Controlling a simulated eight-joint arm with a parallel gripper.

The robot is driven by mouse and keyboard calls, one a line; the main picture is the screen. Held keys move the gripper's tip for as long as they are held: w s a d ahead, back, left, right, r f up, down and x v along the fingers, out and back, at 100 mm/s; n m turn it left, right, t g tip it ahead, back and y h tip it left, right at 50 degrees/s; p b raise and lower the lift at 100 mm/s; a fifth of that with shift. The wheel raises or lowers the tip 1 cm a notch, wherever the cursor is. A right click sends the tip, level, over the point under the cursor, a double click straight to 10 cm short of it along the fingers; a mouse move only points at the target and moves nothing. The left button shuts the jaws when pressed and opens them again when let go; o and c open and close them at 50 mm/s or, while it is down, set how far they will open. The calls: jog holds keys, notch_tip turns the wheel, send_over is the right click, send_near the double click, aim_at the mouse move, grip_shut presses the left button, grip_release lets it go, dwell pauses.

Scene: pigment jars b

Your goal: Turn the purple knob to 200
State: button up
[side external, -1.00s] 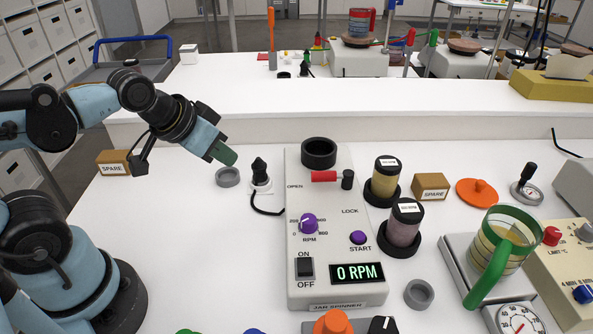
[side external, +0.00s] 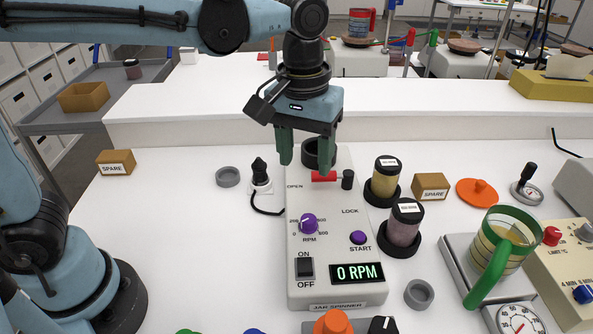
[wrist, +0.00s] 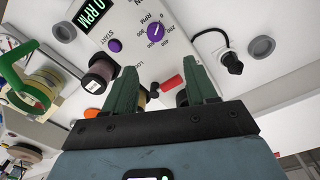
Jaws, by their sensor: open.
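The purple RPM knob (side external: 308,224) is on the upper left of the white jar spinner panel (side external: 332,208), with a dial of printed numbers around it. Its pointer is too small to read surely. It also shows in the wrist view (wrist: 156,31). A display (side external: 356,273) reads 0 RPM. The purple START button (side external: 358,238) and an ON/OFF rocker (side external: 305,268) are below the knob. My gripper (side external: 305,165) points down above the back of the spinner, near the red lever (side external: 323,177) and black cup (side external: 318,147). Its green fingers are apart and empty, away from the knob.
Two lidded jars, yellow (side external: 386,180) and pink (side external: 404,225), stand right of the spinner. A black plug (side external: 260,176) with a cord is at its left. An orange knob (side external: 333,322) is at the front. The table left of the spinner is largely clear.

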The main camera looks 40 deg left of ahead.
aim_at(309, 217)
jog(key=f, duration=0.8)
jog(key=d+f, duration=0.1)
jog(key=f, duration=0.3)
jog(key=shift+f, duration=0.1)
jog(key=c, duration=1.1)
jog(key=shift+o, duration=0.2)
